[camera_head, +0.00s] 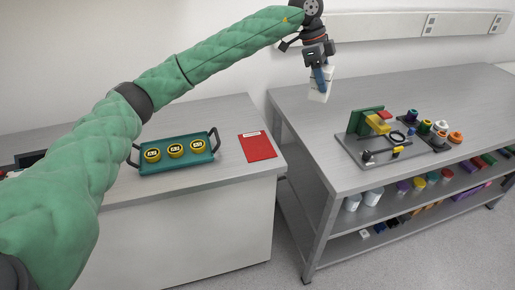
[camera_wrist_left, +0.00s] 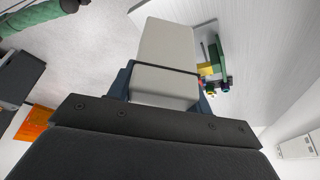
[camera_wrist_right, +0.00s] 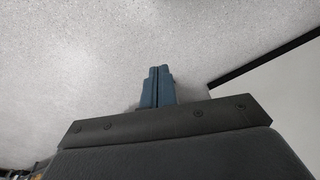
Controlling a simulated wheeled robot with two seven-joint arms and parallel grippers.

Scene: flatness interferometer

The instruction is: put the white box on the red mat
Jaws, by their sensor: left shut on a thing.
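The white box (camera_head: 319,88) is held in my left gripper (camera_head: 321,76), above the left part of the right-hand grey table. It also fills the middle of the left wrist view (camera_wrist_left: 168,60), between the two blue fingers of the shut left gripper. The red mat (camera_head: 258,147) lies flat near the right end of the left-hand counter, left of and below the box in the head view. Nothing lies on its main red area; a pale strip shows at its far edge. My right gripper (camera_wrist_right: 157,88) has its blue fingers together with nothing visible between them.
A teal tray (camera_head: 150,168) with three yellow-topped round items stands left of the mat. A gap separates the left counter from the grey table (camera_head: 300,112). An optical setup (camera_head: 370,124) with small coloured parts stands on that table. Shelves below hold several containers.

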